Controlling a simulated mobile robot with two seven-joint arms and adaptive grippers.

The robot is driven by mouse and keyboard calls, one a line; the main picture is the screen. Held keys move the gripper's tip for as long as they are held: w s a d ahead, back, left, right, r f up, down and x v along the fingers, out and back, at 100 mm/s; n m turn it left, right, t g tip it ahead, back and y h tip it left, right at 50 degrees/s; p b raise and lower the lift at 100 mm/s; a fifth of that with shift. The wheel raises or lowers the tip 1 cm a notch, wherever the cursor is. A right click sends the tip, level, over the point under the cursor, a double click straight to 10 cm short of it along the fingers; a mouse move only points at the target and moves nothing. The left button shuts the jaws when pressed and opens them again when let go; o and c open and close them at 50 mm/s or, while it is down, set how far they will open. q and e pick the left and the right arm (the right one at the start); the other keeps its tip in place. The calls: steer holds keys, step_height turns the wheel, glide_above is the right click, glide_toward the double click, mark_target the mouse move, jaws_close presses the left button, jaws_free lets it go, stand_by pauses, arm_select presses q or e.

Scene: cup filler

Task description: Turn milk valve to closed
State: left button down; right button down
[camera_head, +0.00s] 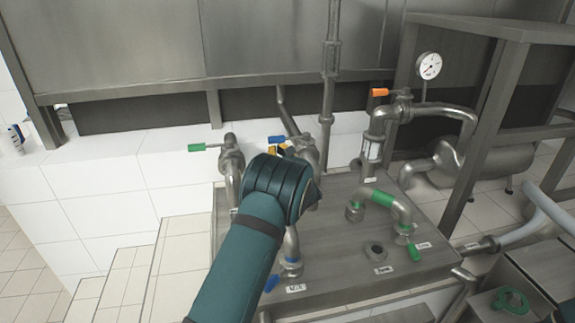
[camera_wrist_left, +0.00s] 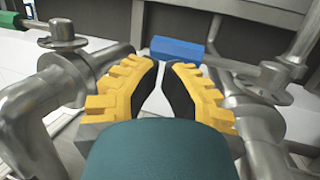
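A valve with a blue handle (camera_head: 277,140) stands on a steel pipe at the centre of the head view. The blue handle (camera_wrist_left: 176,50) also shows in the left wrist view, just beyond the fingertips. I take it to be the milk valve, but no readable label confirms this. My left gripper (camera_wrist_left: 161,66) has yellow fingers with dark pads. A narrow gap shows between the tips, with nothing seen held there. In the head view the left gripper (camera_head: 278,150) is mostly hidden behind my teal wrist. My right gripper is not in view.
A green-banded bent pipe (camera_head: 383,198) sits on the steel table (camera_head: 335,255). A vertical pipe (camera_head: 330,75) rises behind.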

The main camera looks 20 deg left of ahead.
arm_select(q)
steer(key=v, duration=1)
steer(key=shift+d, duration=0.2)
